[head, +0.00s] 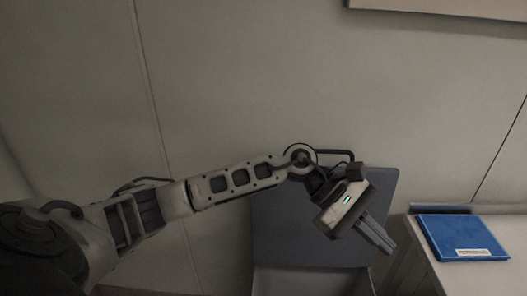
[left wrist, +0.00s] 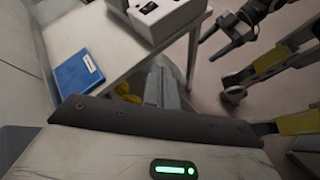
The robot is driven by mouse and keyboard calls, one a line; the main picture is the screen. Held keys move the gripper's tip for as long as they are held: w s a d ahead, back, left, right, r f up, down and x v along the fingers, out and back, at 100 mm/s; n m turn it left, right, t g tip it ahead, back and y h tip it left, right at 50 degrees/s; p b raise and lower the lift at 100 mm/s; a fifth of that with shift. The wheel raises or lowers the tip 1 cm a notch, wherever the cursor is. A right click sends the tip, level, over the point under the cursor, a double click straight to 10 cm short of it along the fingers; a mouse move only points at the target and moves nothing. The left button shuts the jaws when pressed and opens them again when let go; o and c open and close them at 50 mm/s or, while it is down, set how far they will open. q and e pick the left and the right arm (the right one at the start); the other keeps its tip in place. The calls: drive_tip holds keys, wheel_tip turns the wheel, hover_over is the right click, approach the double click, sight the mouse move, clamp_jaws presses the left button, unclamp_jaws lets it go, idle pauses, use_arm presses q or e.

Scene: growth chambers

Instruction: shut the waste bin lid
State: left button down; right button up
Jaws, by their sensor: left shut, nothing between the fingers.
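The waste bin's dark grey lid (head: 290,215) stands raised, nearly upright, close to the wall in the head view. The bin's lighter body (head: 310,284) shows below it at the bottom edge; most of the bin is out of frame. My left gripper (head: 382,242) is shut and empty. It appears in front of the lid's right side and points down to the right. I cannot tell whether it touches the lid. Its closed fingers (left wrist: 162,88) also show in the left wrist view, where I cannot make out the lid.
A white table (head: 480,280) stands right of the bin, with a blue folder (head: 462,238) on it. The left wrist view also shows a white device (left wrist: 165,18) on the table and yellow objects (left wrist: 124,91) below. The wall is close behind the lid.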

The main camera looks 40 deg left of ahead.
use_arm(q)
drive_tip(key=w+a+r+m+t+y, duration=0.1)
drive_tip(key=w+a+r+m+y, duration=0.3)
drive_tip(key=a, duration=0.6)
drive_tip(key=a+r+y, duration=0.2)
drive_tip(key=a+y, duration=0.3)
drive_tip(key=a, duration=0.5)
drive_tip(key=w+a+r+m+t+y, duration=0.15)
drive_tip(key=a+r+y, duration=0.3)
drive_tip(key=a, duration=0.65)
wheel_tip(320, 180, down, 10)
drive_tip(key=w+a+g+p, duration=0.1)
drive_tip(key=w, duration=0.1)
drive_tip(key=shift+f+m+y, duration=0.15)
drive_tip(key=shift+m+y, duration=0.2)
drive_tip(key=shift+m, duration=0.1)
